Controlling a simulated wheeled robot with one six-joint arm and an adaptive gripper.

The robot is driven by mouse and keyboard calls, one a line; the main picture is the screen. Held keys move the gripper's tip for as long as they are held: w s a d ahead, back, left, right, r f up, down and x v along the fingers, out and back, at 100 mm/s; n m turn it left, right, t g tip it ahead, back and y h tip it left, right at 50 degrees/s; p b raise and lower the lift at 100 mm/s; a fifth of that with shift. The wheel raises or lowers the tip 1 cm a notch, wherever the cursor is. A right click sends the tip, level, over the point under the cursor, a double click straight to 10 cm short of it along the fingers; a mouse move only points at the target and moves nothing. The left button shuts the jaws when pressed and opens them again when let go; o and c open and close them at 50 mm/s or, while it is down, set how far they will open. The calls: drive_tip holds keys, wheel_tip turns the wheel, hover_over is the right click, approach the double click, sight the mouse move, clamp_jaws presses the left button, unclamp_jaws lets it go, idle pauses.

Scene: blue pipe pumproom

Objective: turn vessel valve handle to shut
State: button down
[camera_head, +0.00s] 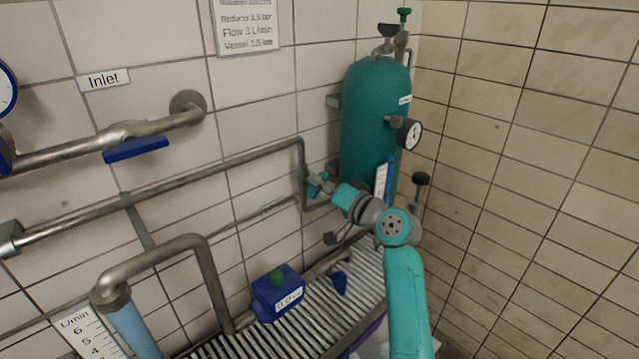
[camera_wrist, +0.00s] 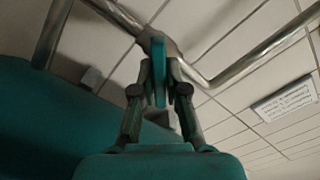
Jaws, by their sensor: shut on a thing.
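The vessel valve handle is a flat teal lever (camera_wrist: 159,72) on a grey metal pipe, seen nearly edge-on in the wrist view. My gripper (camera_wrist: 159,88) has its two dark fingers closed on either side of this lever. In the head view my gripper (camera_head: 318,184) is at the pipe just left of the green vessel (camera_head: 372,115). There the lever is small and partly hidden by my gripper, so its exact angle is hard to tell.
A pressure gauge (camera_head: 411,134) sits on the vessel's right side. A blue inlet lever (camera_head: 137,150) is on the upper left pipe. A blue box with a green knob (camera_head: 278,297) stands on the metal grating (camera_head: 290,332). Tiled walls close in behind and at right.

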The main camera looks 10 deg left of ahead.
drive_tip(key=m, duration=0.4)
drive_tip(key=shift+w+f+m, duration=0.1)
drive_tip(key=shift+f+m, duration=0.05)
drive_tip(key=shift+m, duration=0.15)
drive_tip(key=shift+d+f+m, duration=0.1)
drive_tip(key=shift+f+m, duration=0.05)
drive_tip(key=shift+m, duration=1.85)
drive_tip(key=c, duration=1.2)
unclamp_jaws()
drive_tip(key=v, duration=1.2)
